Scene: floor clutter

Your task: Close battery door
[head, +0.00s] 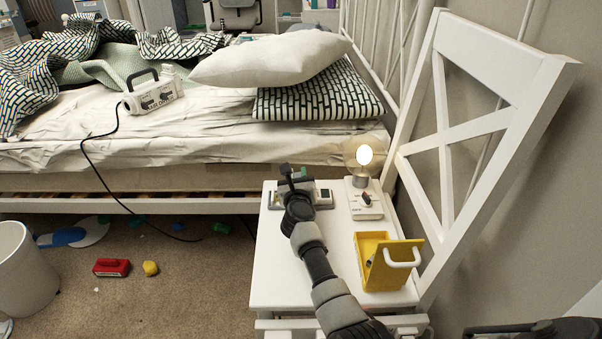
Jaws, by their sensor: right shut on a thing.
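A yellow box (378,277) with a white handle stands on the white chair seat, its lid (398,257) tilted up and its inside partly showing. A small dark item shows inside; I cannot tell what it is. A grey-and-white device (323,197) lies at the back left of the seat. My right gripper (290,174) is over this device and shut on part of it; the gripper hides the exact contact. I cannot make out a separate battery door on the device.
A white switch base (364,206) with a lit bulb (364,156) stands beside the device. The chair back (440,140) rises at right. A bed (200,145) is behind. A red item (112,267), yellow item (151,268) and white bin (22,275) are on the floor.

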